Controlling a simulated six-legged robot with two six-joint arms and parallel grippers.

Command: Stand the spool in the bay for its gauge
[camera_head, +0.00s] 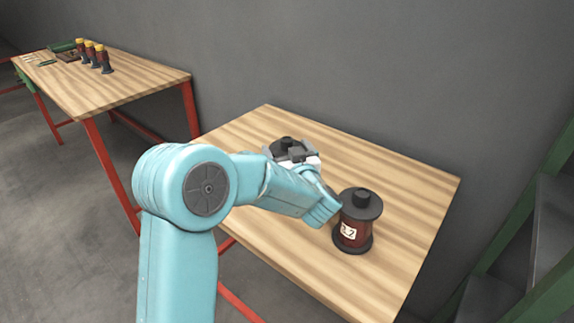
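A dark red spool (353,229) with black flanges and a black top knob stands upright on the near wooden table, right of my arm. Its white label ends in what looks like a 2; the rest is too small to read surely. A second black-topped thing, probably another spool (287,143), is behind my wrist and mostly hidden. My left gripper (298,157), grey and white, is at that second thing; I cannot tell whether its fingers are around it or only in front. My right gripper is out of view. No marked bay is clearly visible.
The near table (400,190) is bare on its right and far parts. Green shelving (530,260) stands at the right; a grey wall is behind.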

